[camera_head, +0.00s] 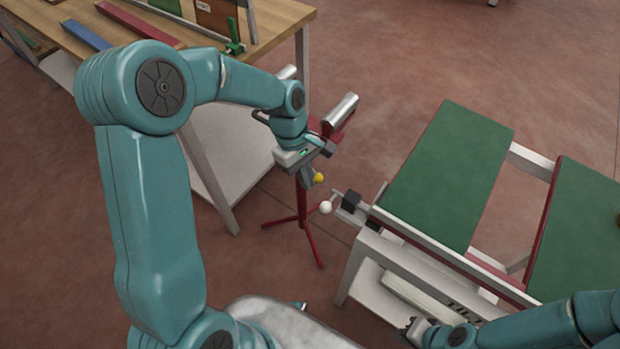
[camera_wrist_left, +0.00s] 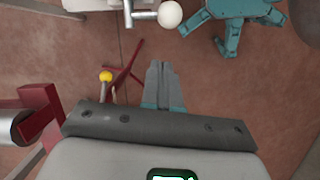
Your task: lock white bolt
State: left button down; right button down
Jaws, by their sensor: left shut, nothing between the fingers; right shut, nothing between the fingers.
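The white bolt shows as a white ball knob (camera_head: 326,207) on a short metal rod, beside a black block (camera_head: 351,202) at the left end of the machine's metal rail. In the left wrist view the white knob (camera_wrist_left: 170,14) is at the top, on a metal bar, beyond the fingertips. My left gripper (camera_head: 308,181) is shut and empty, above and left of the knob and apart from it. Its closed fingers (camera_wrist_left: 158,66) point toward the top of the wrist view. My right gripper (camera_head: 407,326) is shut at the bottom, below the machine frame, partly hidden by its own arm.
A red tripod stand (camera_head: 301,212) with a metal roller (camera_head: 341,110) and a yellow knob (camera_head: 318,177) stands close to my left gripper. The machine's green panels (camera_head: 450,175) fill the right. A wooden table (camera_head: 262,22) is at upper left. Bare floor lies between.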

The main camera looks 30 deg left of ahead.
pick_arm(q)
jog(key=s+v, duration=0.1)
jog(key=v, duration=0.9)
jog(key=shift+w+p, duration=0.3)
jog(key=shift+w, duration=0.15)
jog(key=shift+a, duration=0.1)
jog(key=shift+s, duration=0.1)
